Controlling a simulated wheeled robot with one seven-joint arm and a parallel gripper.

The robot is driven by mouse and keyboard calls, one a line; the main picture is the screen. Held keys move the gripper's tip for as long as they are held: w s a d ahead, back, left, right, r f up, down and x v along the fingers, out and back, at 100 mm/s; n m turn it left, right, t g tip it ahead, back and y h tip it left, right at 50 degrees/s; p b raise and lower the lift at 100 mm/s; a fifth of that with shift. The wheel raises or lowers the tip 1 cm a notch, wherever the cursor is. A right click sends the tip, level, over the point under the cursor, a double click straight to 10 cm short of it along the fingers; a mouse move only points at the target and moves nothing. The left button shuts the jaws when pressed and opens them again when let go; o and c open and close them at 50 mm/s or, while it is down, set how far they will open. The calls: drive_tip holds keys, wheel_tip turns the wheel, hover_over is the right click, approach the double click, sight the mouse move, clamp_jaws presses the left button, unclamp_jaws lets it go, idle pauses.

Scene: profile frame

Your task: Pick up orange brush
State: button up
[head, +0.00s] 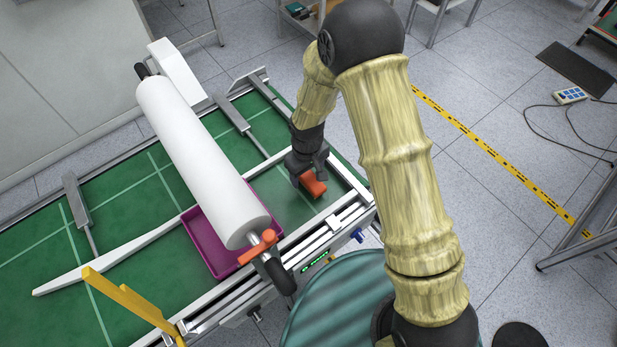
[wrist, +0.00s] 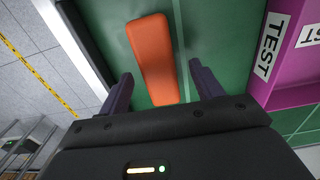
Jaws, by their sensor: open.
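The orange brush (head: 313,184) lies on the green table surface, near the metal rail along its edge. In the wrist view the brush (wrist: 154,58) shows as a long orange block. Its near end sits between my fingers as seen from the wrist. My gripper (head: 303,174) is above and beside the brush in the head view. In the wrist view my gripper (wrist: 160,82) is open, with a dark finger on each side and a gap to the brush. I cannot tell how high the fingers are above it.
A magenta tray (head: 196,237) labelled TEST stands left of the brush, with a large white roll (head: 195,150) above it. The magenta tray also shows in the wrist view (wrist: 291,83). A metal rail (head: 345,205) runs along the table edge. A yellow bracket (head: 130,303) stands at lower left.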

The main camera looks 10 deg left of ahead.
sight(308, 176)
drive_tip(key=shift+d+f+p, duration=0.2)
drive_tip(key=shift+f+p, duration=0.15)
drive_tip(key=shift+f, duration=1.25)
drive_tip(key=shift+w, duration=0.1)
drive_tip(key=shift+s+a, duration=0.1)
drive_tip(key=shift+s, duration=0.1)
drive_tip(key=shift+w, duration=0.1)
drive_tip(key=c, duration=1.1)
drive_tip(key=shift+r, duration=0.1)
wheel_tip(308, 176, up, 10)
drive_tip(key=shift+f+b, duration=0.1)
drive_tip(key=shift+b, duration=1)
